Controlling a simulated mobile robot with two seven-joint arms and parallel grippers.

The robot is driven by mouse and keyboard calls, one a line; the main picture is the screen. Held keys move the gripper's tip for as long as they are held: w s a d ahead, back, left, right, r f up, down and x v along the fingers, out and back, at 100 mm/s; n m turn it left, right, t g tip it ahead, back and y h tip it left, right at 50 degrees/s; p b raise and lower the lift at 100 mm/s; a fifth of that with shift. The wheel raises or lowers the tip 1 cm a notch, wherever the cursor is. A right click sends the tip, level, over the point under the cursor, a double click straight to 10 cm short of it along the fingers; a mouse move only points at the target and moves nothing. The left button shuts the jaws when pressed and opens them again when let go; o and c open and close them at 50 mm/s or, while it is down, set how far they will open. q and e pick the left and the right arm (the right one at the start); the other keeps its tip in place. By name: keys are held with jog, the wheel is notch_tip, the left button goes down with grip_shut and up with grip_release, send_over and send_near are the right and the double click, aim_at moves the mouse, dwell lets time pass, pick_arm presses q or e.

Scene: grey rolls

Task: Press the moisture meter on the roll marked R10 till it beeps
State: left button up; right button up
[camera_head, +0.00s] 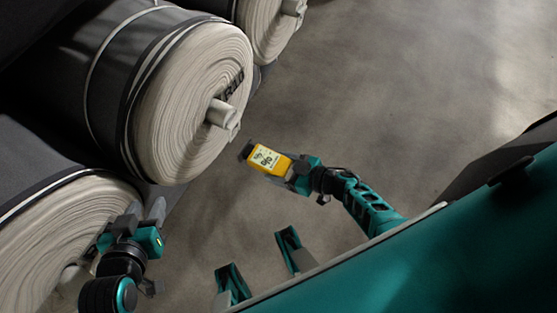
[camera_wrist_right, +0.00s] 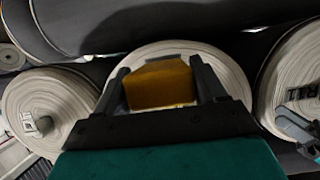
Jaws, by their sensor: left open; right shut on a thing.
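The roll marked R10 (camera_head: 185,105) lies at the upper left of the head view, its pale end facing me. Its dark marking sits above a protruding core. My right gripper (camera_head: 290,172) is shut on the yellow moisture meter (camera_head: 268,159), whose dark tip points toward that roll. A strip of floor shows between tip and roll in the head view. In the right wrist view the meter (camera_wrist_right: 158,82) sits between the fingers, before a pale roll end whose marking is hidden. My left gripper (camera_head: 146,212) is open and empty, by the lower-left roll.
The lower-left roll (camera_head: 50,235) lies next to R10, and another roll (camera_head: 268,28) lies beyond it. In the right wrist view, a roll with a partly cut-off marking (camera_wrist_right: 285,75) stands at right. The concrete floor (camera_head: 400,80) right of the rolls is clear.

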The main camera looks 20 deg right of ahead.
aim_at(258, 157)
jog(key=shift+d, duration=0.1)
jog(key=shift+w+a, duration=1.2)
jog(key=shift+w, duration=0.25)
jog(key=shift+w+a+b, duration=0.3)
jog(key=shift+w+a, duration=0.3)
jog(key=shift+w, duration=0.15)
jog(key=shift+w+a, duration=0.2)
jog(key=shift+w, duration=0.1)
jog(key=shift+w+a, duration=0.2)
jog(key=shift+w, duration=0.1)
dwell(0.4)
